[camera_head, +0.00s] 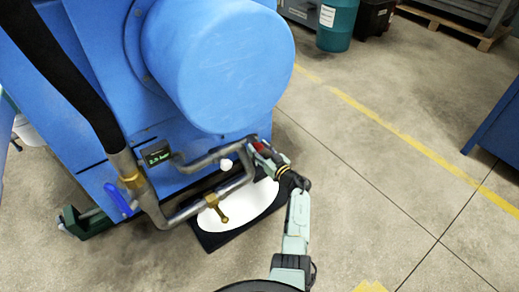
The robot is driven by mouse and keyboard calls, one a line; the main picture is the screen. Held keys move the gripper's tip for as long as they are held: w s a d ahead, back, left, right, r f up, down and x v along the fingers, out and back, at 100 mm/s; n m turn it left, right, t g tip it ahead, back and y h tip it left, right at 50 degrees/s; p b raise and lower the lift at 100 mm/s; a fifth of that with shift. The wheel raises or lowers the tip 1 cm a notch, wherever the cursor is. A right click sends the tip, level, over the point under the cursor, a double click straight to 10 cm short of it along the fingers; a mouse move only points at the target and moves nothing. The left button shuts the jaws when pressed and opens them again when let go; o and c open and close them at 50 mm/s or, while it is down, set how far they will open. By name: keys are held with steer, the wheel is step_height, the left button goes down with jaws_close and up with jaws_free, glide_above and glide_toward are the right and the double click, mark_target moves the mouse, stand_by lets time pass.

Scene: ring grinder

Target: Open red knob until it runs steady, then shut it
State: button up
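The red knob (259,147) shows as a small red patch near the end of a grey pipe, below the big blue cylinder. My gripper (262,151) is at the knob, reaching in from the lower right, and covers much of it. I cannot tell whether the fingers are closed on the knob or only beside it. A black tray (209,241) lies on the floor under the pipes, with a smooth white surface inside.
The blue machine (215,60) fills the upper left. Grey pipes (183,213) carry a brass valve (217,207) and a blue handle (119,198). A teal drum (337,25) and a pallet stand at the back. The concrete floor at right is clear.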

steer(key=c, duration=0.9)
steer(key=shift+n, duration=0.3)
steer(key=n, duration=0.2)
steer(key=shift+n, duration=0.4)
steer(key=shift+n+b, duration=0.35)
steer(key=shift+n, duration=1.65)
steer(key=o, duration=1.1)
steer(key=shift+o, duration=0.2)
